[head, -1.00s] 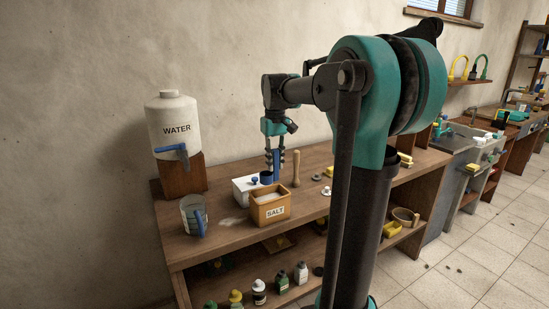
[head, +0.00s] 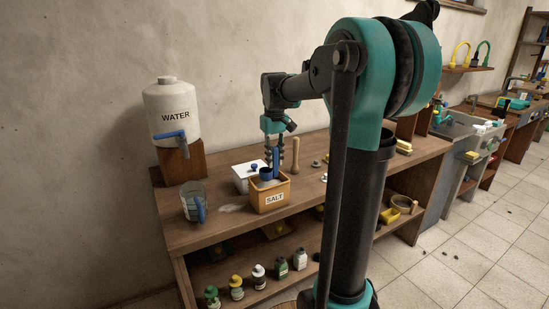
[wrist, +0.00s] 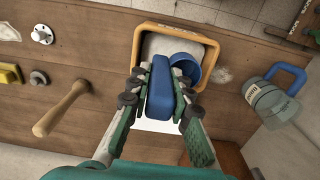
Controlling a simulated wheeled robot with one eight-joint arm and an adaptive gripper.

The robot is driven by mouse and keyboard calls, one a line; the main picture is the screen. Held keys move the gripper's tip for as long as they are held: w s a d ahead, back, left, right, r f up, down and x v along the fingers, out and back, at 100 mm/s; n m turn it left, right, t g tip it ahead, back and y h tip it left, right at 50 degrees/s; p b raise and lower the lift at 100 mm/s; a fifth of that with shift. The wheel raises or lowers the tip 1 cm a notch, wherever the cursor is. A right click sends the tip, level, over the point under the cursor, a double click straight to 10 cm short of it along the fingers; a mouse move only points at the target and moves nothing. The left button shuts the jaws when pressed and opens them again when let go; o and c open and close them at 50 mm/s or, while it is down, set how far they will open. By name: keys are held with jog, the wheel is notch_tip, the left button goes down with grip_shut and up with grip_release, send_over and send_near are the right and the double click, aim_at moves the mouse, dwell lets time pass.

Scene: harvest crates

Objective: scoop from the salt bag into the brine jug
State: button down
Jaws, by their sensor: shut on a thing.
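The salt bag appears as an orange-tan open box labelled SALT (head: 271,199) on the wooden counter, with white salt inside; its rim also shows in the wrist view (wrist: 137,45). My gripper (head: 273,153) is shut on the handle of a blue scoop (wrist: 160,90). The scoop's round cup is at the salt box's opening, over or in the salt; its exact depth is unclear. The brine jug (head: 192,203) is a clear jug with a blue handle, left of the salt box; it also shows in the wrist view (wrist: 271,98). Its contents are unclear.
A white WATER tank (head: 173,112) with a blue tap stands on a wooden block at the back left. Several bottles line the lower shelf.

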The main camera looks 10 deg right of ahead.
aim_at(274, 146)
jog(key=shift+f, duration=2)
jog(key=shift+r, duration=4.25)
